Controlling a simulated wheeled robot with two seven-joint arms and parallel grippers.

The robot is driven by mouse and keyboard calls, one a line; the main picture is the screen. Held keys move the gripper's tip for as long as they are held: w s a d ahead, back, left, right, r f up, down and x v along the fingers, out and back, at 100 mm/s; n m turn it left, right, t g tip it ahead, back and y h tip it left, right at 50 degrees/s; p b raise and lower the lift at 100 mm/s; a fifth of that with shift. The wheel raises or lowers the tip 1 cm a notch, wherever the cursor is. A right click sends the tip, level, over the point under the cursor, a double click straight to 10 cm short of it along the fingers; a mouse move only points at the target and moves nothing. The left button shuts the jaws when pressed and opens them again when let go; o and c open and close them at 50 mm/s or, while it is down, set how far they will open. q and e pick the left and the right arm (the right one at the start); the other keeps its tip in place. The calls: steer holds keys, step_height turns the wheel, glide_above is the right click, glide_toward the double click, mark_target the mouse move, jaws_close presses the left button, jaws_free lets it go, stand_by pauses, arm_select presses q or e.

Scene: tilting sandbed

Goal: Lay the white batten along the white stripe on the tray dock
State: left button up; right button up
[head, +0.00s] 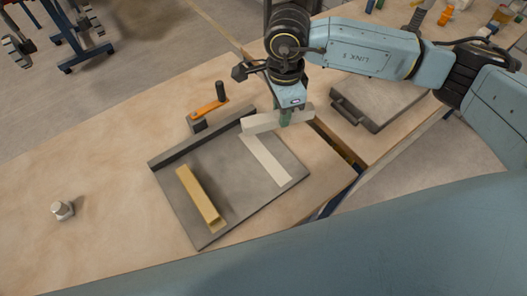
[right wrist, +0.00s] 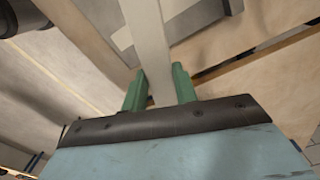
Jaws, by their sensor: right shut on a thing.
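My right gripper (head: 285,117) is shut on the white batten (head: 259,122) and holds it crosswise near the far right end of the grey tray dock (head: 232,165). In the right wrist view the batten (right wrist: 152,40) runs between the two green fingers (right wrist: 159,92). The white stripe (head: 266,161) lies bare on the dock, slanting down to the right. The batten is at an angle to the stripe and near its far end. I cannot tell the exact gap below the batten. My left gripper is not in view.
A yellow batten (head: 199,196) lies on the dock's left part. An orange lever clamp (head: 208,109) with a black knob stands behind the dock. A grey plate with a handle (head: 378,96) lies to the right. A small metal piece (head: 62,210) sits on the otherwise clear left tabletop.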

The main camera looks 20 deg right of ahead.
mark_target(270, 120)
steer(key=m, duration=0.2)
steer(key=a+m, duration=0.1)
steer(key=m, duration=0.1)
steer(key=a+f+m+p, duration=0.1)
steer(key=m, duration=0.1)
steer(key=shift+s+m, duration=0.3)
steer(key=shift+m, duration=0.1)
steer(key=m, duration=0.2)
steer(key=a+m, duration=0.1)
steer(key=shift+s+f+m+p, duration=0.2)
steer(key=shift+f+m+p, duration=0.1)
steer(key=shift+f+p, duration=0.05)
steer(key=m, duration=0.2)
steer(key=a+m, duration=0.1)
steer(key=shift+s+f, duration=0.15)
steer(key=shift+f, duration=0.15)
steer(key=shift+f+m+p, duration=0.3)
steer(key=shift+f+m, duration=0.05)
steer(key=shift+m, duration=0.15)
step_height(270, 120, down, 10)
steer(key=shift+r, duration=0.25)
steer(key=shift+f+b, duration=0.2)
steer(key=shift+b, duration=0.1)
steer(key=o, duration=1.1)
